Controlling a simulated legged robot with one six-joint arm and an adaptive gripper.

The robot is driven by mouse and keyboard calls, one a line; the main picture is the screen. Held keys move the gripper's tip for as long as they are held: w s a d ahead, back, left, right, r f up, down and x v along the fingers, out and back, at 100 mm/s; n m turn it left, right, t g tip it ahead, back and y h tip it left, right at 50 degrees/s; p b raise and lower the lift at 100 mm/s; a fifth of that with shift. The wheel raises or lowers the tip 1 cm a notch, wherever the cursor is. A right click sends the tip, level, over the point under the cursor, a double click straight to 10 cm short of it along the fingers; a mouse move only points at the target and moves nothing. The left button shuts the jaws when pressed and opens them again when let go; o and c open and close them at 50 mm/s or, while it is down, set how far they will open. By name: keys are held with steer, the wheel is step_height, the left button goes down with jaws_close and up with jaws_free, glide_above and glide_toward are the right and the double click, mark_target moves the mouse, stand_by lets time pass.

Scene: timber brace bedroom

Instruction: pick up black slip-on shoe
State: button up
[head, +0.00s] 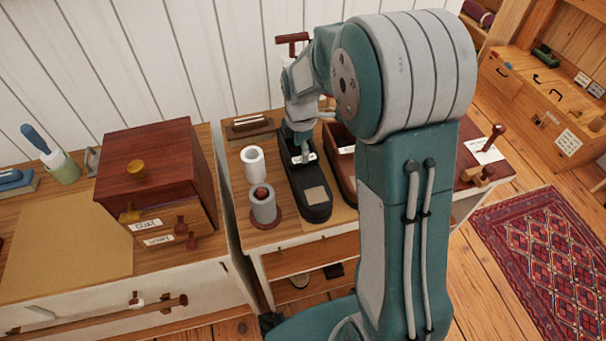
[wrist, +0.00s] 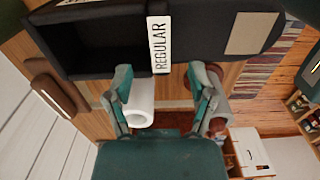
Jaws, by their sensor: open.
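The black slip-on shoe (head: 317,206) lies on the wooden top of a low cabinet, its toe with a tan patch toward me. In the wrist view the shoe (wrist: 205,50) spans the top of the picture, with its dark opening at left and a white "REGULAR" label (wrist: 159,45) across its middle. My gripper (wrist: 158,82) is open and empty; its two teal fingertips are at the shoe's near edge, one on each side of the label. I cannot tell whether they touch it. In the head view my wrist hangs over the shoe's rear part and hides some of it.
A white cup (head: 253,164) and a grey cylinder (head: 263,208) with a reddish top stand close left of the shoe. A brown shoe-like item (head: 344,178) lies close right, partly behind my arm. A dark red wooden box (head: 160,165) stands further left.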

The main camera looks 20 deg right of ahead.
mark_target(305, 171)
steer(key=f, duration=0.1)
steer(key=d+f, duration=0.1)
steer(key=f, duration=0.2)
steer(key=shift+d+f, duration=0.1)
steer(key=shift+d, duration=0.2)
steer(key=shift+a, duration=0.35)
steer(key=c, duration=0.8)
jaws_close()
